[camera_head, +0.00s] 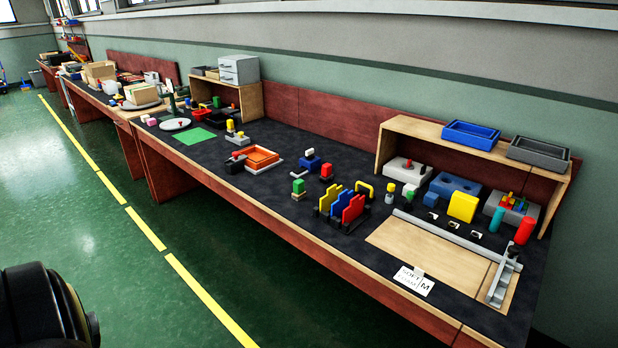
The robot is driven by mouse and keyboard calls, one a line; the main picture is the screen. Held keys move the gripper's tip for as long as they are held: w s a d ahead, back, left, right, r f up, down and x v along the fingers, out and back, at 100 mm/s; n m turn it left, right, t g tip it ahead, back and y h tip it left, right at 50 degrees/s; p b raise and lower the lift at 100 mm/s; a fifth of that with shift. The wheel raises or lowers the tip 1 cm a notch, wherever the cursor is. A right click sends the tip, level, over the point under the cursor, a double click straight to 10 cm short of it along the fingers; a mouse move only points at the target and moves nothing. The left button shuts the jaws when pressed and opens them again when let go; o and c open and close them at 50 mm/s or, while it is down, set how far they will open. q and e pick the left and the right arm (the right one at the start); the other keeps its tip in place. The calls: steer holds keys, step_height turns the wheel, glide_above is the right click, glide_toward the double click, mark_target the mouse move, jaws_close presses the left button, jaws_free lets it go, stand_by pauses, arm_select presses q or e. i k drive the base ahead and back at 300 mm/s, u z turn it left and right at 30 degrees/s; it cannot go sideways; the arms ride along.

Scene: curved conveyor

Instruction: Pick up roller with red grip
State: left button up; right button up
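An upright red cylinder (525,231) is at the right end of the long dark-topped workbench (330,247). It stands close to a small dark part at the end of a metal rail, and it looks like the red grip. I cannot make out a roller under it, and I cannot tell whether the two are joined. Neither of my grippers is in view. A black rounded part at the lower left is too cropped to identify.
A wooden board with metal rails (430,250) lies beside the red cylinder, with a white label card (414,280) at its front. A cyan cylinder (496,219) and yellow block (463,206) stand behind. A wooden shelf (400,128) rises at the back. The green floor in front is clear.

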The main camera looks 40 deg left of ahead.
mark_target(326, 175)
steer(key=u, duration=1.5)
